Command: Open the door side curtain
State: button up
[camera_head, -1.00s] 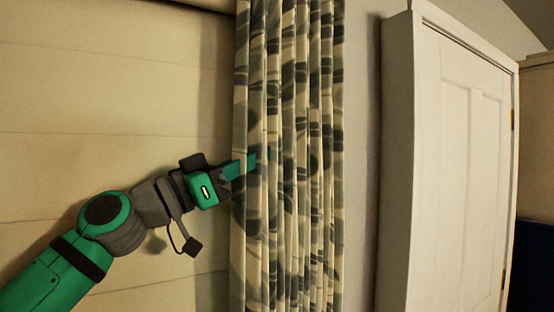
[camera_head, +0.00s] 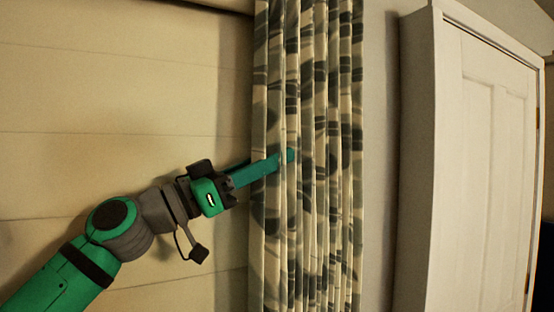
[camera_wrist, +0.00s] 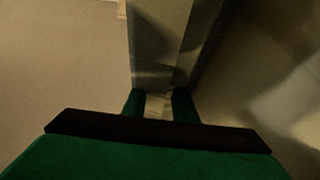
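The curtain (camera_head: 312,90), pale with grey-green leaf shapes, hangs in bunched vertical folds in the middle of the head view. My gripper (camera_head: 272,163) comes from the left at its left edge. One green finger lies across the front of the folds, and the other appears to pass behind the edge. In the wrist view, the curtain (camera_wrist: 160,40) runs down between the two fingers (camera_wrist: 158,105), which are spaced apart. The fingers look open around the curtain edge; firm contact is not clear. The rear fingertip is hidden in the head view.
A white panelled door or cabinet (camera_head: 490,160) stands to the right, past a strip of grey wall (camera_head: 378,150). Left of the curtain is a broad cream surface with horizontal seams (camera_head: 120,90), clear apart from my arm.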

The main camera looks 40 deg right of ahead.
jog(key=v, duration=0.8)
jog(key=shift+a+f, duration=0.1)
jog(key=shift+f, duration=0.05)
